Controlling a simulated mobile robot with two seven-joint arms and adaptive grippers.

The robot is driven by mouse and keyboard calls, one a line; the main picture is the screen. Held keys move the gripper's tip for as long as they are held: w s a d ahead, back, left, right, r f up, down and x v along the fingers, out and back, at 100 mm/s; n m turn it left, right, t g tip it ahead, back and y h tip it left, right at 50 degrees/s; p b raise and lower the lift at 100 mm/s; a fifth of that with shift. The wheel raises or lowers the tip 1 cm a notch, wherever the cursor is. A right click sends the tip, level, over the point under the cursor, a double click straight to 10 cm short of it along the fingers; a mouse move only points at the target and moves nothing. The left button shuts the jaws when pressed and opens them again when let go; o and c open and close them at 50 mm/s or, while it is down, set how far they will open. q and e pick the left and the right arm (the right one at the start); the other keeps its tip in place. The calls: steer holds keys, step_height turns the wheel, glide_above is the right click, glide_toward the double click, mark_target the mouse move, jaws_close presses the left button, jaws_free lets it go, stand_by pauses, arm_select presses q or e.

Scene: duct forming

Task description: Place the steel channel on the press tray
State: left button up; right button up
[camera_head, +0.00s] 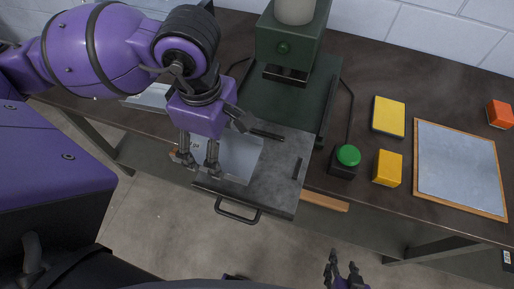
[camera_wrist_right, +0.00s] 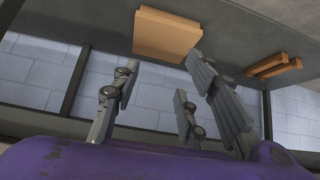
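The steel channel (camera_head: 241,157) is a pale metal piece lying over the left part of the grey press tray (camera_head: 283,180), close to the tray's front-left edge. My left gripper (camera_head: 199,162) points down at the channel's left end. Its fingers stand apart, with a pale surface showing between them; whether they touch the channel is hidden. My right gripper (camera_head: 343,270) is at the bottom of the head view, in front of and away from the bench. Its fingers (camera_wrist_right: 170,105) are spread and empty in the right wrist view.
The green press (camera_head: 284,45) stands behind the tray. A green button (camera_head: 348,155), yellow blocks (camera_head: 388,117), a wood-framed panel (camera_head: 459,168) and an orange block (camera_head: 499,114) are to the right. The tray handle (camera_head: 237,210) juts forward. The wrist view shows the bench's underside (camera_wrist_right: 225,35).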

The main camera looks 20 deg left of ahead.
mark_target(235, 148)
arm_select(q)
steer(key=w+d+f, duration=0.1)
steer(key=w+d+f+b, duration=0.1)
steer(key=d, duration=0.1)
steer(key=shift+w, duration=0.15)
steer(key=d+f, duration=0.1)
steer(key=w+d+f, duration=0.2)
steer(key=f, duration=0.1)
steer(key=shift+w+f, duration=0.1)
steer(key=shift+w, duration=0.15)
steer(key=shift+w+d+f, duration=0.1)
steer(key=shift+f, duration=0.1)
steer(key=f, duration=0.3)
steer(key=shift+w+d+f, duration=0.15)
steer(key=shift+d, duration=0.15)
steer(key=shift+f, duration=0.35)
arm_select(e)
steer(key=shift+w+d+f, duration=0.1)
steer(key=shift+w+f, duration=0.05)
steer(key=shift+f, duration=0.4)
